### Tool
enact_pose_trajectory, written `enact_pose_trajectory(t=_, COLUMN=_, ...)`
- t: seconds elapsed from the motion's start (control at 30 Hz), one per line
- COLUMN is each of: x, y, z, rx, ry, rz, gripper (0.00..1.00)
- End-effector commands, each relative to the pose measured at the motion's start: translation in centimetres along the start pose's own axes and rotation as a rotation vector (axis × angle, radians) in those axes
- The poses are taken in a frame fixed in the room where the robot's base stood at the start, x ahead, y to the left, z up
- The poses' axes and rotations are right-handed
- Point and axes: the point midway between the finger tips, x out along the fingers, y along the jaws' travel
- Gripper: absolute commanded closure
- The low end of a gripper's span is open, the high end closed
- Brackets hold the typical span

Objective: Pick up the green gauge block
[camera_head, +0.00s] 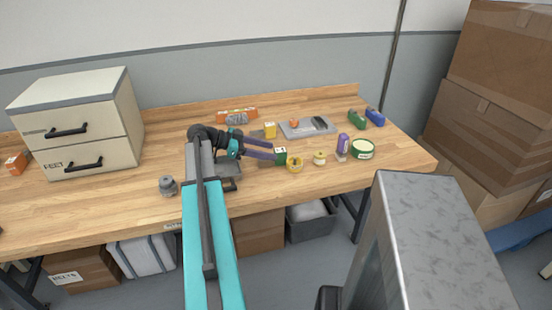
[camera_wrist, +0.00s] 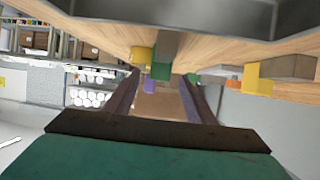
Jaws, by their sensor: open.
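A green block (camera_head: 281,157) with a pale marking stands on the wooden table (camera_head: 120,190), near the tips of my gripper (camera_head: 274,149). My gripper's two long purple fingers are apart and hold nothing; they reach right, low over the table. In the wrist view, a green block (camera_wrist: 161,72) shows beyond and between the open fingers (camera_wrist: 163,80). I cannot tell whether a finger touches it. Another green item (camera_head: 357,118) lies at the back right beside a blue one (camera_head: 375,117); it is too small to tell which green piece is the gauge block.
Close to the green block are a yellow roll (camera_head: 295,166), a small yellow item (camera_head: 320,158) and a yellow block (camera_head: 270,130). A purple bottle (camera_head: 342,145), green roll (camera_head: 363,150) and grey tray (camera_head: 307,133) stand farther off. A drawer cabinet (camera_head: 85,125) fills the left.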

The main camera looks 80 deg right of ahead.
Motion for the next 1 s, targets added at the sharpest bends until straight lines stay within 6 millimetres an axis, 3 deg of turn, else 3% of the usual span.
enact_pose_trajectory(t=0.33, x=3.6, y=0.0, z=-0.1, rx=0.001, ry=0.000, rz=0.001, gripper=0.50)
enact_pose_trajectory(t=0.93, x=3.9, y=0.0, z=0.0, rx=0.002, ry=0.000, rz=0.001, gripper=0.50)
enact_pose_trajectory(t=1.0, x=3.9, y=0.0, z=0.0, rx=0.002, ry=0.000, rz=0.001, gripper=0.62)
